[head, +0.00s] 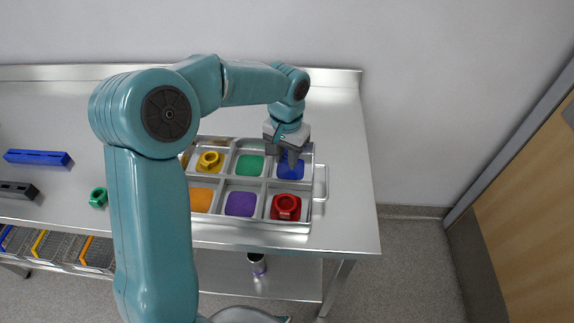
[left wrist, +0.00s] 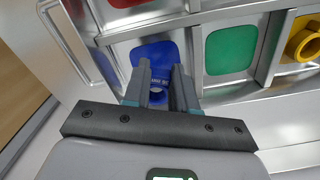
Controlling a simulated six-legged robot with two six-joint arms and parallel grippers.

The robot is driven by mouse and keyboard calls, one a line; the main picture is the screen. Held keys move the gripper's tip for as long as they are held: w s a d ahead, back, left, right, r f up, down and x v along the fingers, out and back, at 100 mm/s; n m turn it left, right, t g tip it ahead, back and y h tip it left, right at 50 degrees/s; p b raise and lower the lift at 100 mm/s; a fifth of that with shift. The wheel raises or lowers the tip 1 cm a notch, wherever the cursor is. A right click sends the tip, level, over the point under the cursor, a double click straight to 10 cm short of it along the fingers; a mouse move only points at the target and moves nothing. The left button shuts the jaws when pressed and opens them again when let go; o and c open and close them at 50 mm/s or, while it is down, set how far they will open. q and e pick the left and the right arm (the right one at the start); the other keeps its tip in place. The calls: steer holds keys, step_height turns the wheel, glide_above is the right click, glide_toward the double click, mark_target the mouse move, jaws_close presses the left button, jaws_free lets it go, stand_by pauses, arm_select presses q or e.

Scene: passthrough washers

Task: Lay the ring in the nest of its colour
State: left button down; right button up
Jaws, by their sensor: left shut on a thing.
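My left gripper (head: 290,157) is over the back right compartment of the metal tray (head: 268,225), the one with the blue nest (head: 291,172). In the left wrist view its fingers (left wrist: 162,88) are shut on a small blue ring (left wrist: 158,97), mostly hidden between them. The blue nest (left wrist: 150,53) lies just beyond the fingertips in that view. I cannot tell whether the ring touches the nest. My right gripper is not in view.
The tray also has a green nest (head: 249,166), an orange nest (head: 201,200), a purple nest (head: 240,204), a yellow ring (head: 209,160) and a red ring (head: 286,207). A green ring (head: 98,197), blue bar (head: 37,157) and dark bar (head: 18,190) lie left on the table.

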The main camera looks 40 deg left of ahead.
mark_target(286, 174)
arm_select(q)
steer(key=shift+f, duration=1.85)
steer(key=shift+f, duration=0.15)
steer(key=c, duration=0.9)
jaws_free()
step_height(286, 174, up, 12)
steer(key=shift+f, duration=0.2)
steer(key=shift+d+r, duration=0.1)
steer(key=shift+r, duration=0.35)
